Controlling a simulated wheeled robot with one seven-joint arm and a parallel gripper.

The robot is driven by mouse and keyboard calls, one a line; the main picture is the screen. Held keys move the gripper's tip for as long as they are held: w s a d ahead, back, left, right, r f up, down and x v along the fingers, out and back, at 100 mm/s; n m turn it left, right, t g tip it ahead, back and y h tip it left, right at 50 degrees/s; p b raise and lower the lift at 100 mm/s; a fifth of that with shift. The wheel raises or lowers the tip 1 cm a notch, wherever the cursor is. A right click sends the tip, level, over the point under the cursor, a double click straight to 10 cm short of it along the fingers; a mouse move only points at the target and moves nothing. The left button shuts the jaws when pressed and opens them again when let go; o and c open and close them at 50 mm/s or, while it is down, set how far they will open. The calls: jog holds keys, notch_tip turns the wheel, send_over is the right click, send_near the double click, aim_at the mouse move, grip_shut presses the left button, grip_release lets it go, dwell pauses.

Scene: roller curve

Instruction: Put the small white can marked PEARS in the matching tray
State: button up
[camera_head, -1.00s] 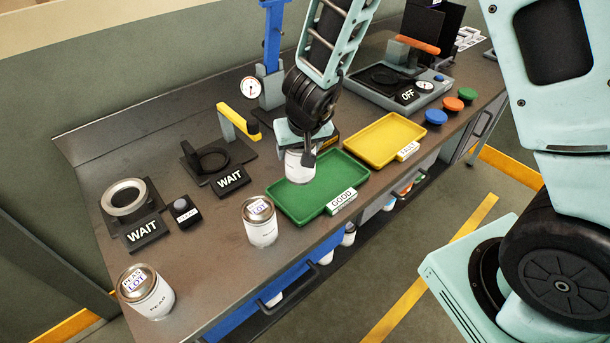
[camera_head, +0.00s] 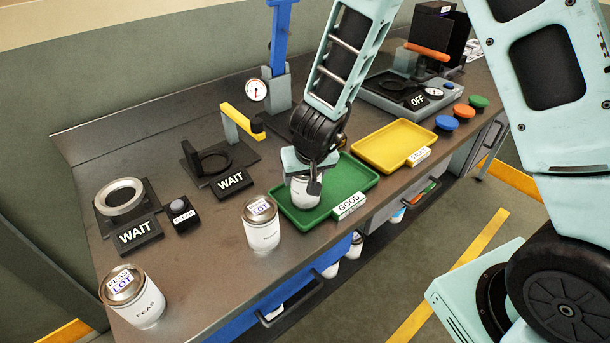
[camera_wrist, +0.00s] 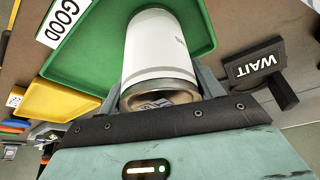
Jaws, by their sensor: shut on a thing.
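My gripper (camera_head: 310,172) is shut on a small white can (camera_head: 304,195) with a metal lid. The can is upright within the outline of the green tray (camera_head: 352,176), toward its left end. The tray's label reads GOOD. In the wrist view the held can (camera_wrist: 158,50) has its base against the green tray floor (camera_wrist: 95,60); I cannot tell whether they touch. The print on the held can is too small or turned away to read. A white can marked PEAS (camera_head: 140,305) stands at the front left. Another white can (camera_head: 262,228) with a LOT lid stands left of the tray, its name unreadable.
A yellow tray (camera_head: 390,145) lies right of the green one, its label unclear. Two stations with WAIT signs (camera_head: 138,234) (camera_head: 232,181) stand to the left. A yellow-handled lever (camera_head: 243,120) and a blue column (camera_head: 280,45) rise behind. Several coloured buttons (camera_head: 463,111) sit at right.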

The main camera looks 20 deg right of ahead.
jog(key=shift+f, duration=0.15)
jog(key=o, duration=1.4)
jog(key=shift+c, duration=0.2)
jog(key=shift+s+r, duration=0.1)
jog(key=shift+r, duration=0.35)
jog(key=p+v, duration=0.7)
jog(key=v, duration=0.4)
jog(key=s+a+r+n+g+y, duration=0.2)
jog(key=s+a+r+n+y, duration=0.25)
jog(key=s+a+r, duration=0.55)
jog(key=s+d+r+n+g+h, duration=0.1)
jog(key=s+d+n+g+h, duration=0.1)
jog(key=s, duration=1.1)
jog(key=shift+d+r+n+g+h, duration=0.2)
jog(key=shift+d+n+g+h, duration=0.1)
jog(key=shift+d+n+h, duration=0.65)
